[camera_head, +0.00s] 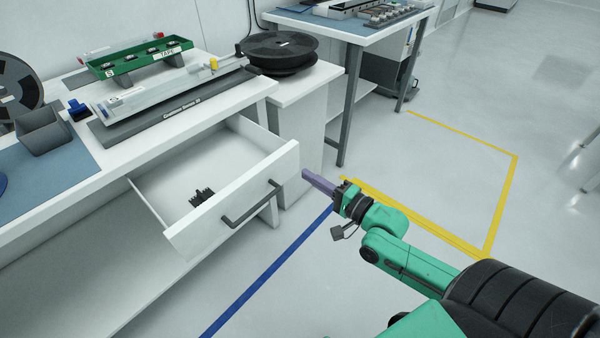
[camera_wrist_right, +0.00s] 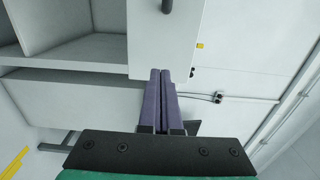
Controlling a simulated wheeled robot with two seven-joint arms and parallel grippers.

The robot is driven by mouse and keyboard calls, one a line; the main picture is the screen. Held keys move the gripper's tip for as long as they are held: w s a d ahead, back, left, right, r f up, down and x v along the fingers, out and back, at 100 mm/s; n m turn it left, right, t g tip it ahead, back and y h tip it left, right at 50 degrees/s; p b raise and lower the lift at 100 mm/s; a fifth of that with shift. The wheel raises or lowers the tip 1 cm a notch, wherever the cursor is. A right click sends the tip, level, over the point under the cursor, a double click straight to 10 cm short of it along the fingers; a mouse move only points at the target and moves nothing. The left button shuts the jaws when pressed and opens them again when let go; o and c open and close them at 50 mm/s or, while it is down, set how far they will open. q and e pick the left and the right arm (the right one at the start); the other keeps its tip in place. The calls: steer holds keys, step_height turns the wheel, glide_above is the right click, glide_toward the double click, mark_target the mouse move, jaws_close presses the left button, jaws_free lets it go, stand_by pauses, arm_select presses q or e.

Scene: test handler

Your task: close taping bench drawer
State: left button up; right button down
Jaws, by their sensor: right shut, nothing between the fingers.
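The taping bench drawer (camera_head: 235,195) hangs open below the white bench top in the head view, pulled well out. Its front panel has a dark bar handle (camera_head: 250,203). A small black part (camera_head: 201,196) lies inside the drawer. My right gripper (camera_head: 305,174) is shut and empty, its purple fingers beside the right end of the drawer front. In the right wrist view the shut fingers (camera_wrist_right: 160,72) point at the lower part of the drawer front (camera_wrist_right: 165,40); I cannot tell whether they touch it. One end of the handle (camera_wrist_right: 167,6) shows there. My left gripper is not in view.
The bench top (camera_head: 190,125) carries a taping machine (camera_head: 170,97), a green tray (camera_head: 140,58), a grey bin (camera_head: 44,130) and reels. A black reel (camera_head: 281,50) sits on a white cabinet (camera_head: 310,125) behind the drawer. The floor to the right is clear.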

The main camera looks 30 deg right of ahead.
mark_target(291, 164)
steer(key=shift+x, duration=2)
